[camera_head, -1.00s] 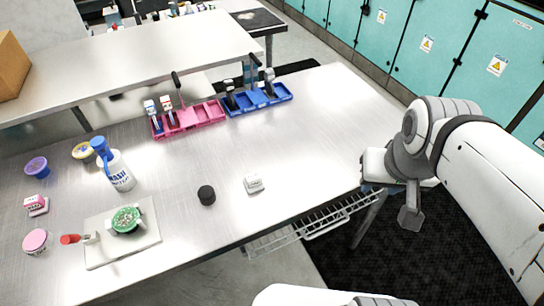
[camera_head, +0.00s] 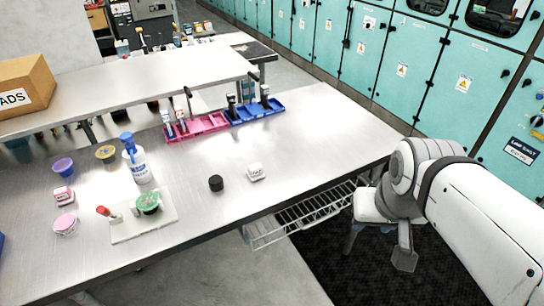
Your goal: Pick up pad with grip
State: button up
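Which object is the pad with grip is not clear at this size. A small white block with dark marks on top (camera_head: 255,172) lies on the steel table (camera_head: 300,135), right of a black round piece (camera_head: 216,183). A pink-and-white block (camera_head: 63,195) lies at the far left. Several upright handled pieces stand in the pink tray (camera_head: 208,124) and the blue tray (camera_head: 275,106). My gripper (camera_head: 404,258) hangs at the right, off the table's front edge and apart from all these objects. Its fingers cannot be made out clearly.
A white bottle with a blue top (camera_head: 138,165), several small round tubs and a white board (camera_head: 125,231) with a green round piece (camera_head: 147,203) occupy the left side. A wire rack (camera_head: 300,218) juts out below the front edge. The table's right part is clear.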

aim_at(254, 172)
jog(key=u, duration=0.15)
jog(key=i, duration=0.9)
jog(key=z, duration=0.05)
